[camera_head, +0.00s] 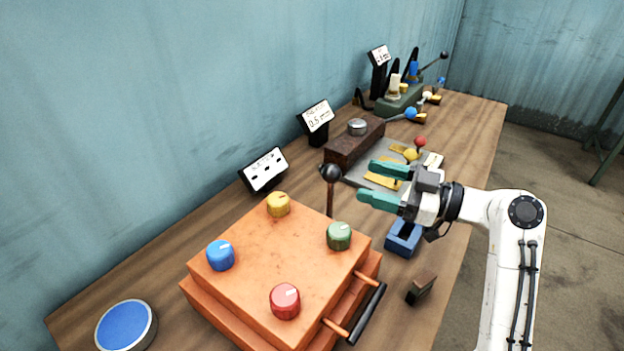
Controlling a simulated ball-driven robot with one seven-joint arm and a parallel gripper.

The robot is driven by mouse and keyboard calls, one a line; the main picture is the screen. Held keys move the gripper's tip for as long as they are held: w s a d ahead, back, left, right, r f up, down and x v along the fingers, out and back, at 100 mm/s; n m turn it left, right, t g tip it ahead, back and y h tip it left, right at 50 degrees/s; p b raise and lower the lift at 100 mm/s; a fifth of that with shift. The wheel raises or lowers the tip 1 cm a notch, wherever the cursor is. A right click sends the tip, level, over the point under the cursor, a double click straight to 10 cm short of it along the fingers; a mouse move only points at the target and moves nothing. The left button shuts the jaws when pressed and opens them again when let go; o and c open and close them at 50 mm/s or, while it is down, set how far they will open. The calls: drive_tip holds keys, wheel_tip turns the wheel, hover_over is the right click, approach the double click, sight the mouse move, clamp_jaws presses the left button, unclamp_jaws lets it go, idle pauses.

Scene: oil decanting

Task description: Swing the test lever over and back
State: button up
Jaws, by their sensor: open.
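A lever with a black ball knob (330,172) on a brown stick stands nearly upright behind the orange box. Its foot is hidden by the box. A second lever with a black knob (444,55) leans right on the green device at the far end; I cannot tell from labels which one is the test lever. My gripper (366,182) has two green fingers spread apart with nothing between them. They point left, toward the nearer lever's knob, and appear a little to its right, apart from it in the picture.
An orange box (270,258) with several coloured knobs and a black handle (367,313) fills the near bench. A blue block (403,238) and small dark block (421,288) lie right. A grey plate (358,179) with yellow parts lies under my gripper. Small signs (264,169) line the wall.

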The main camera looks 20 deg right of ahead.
drive_tip(key=p, duration=0.2)
hover_over(330, 195)
drive_tip(key=w+a, duration=0.1)
drive_tip(key=w, duration=0.1)
drive_tip(key=shift+a+f, duration=0.1)
drive_tip(key=shift+f, duration=0.15)
drive_tip(key=shift+c, duration=0.3)
clamp_jaws()
idle(0.3)
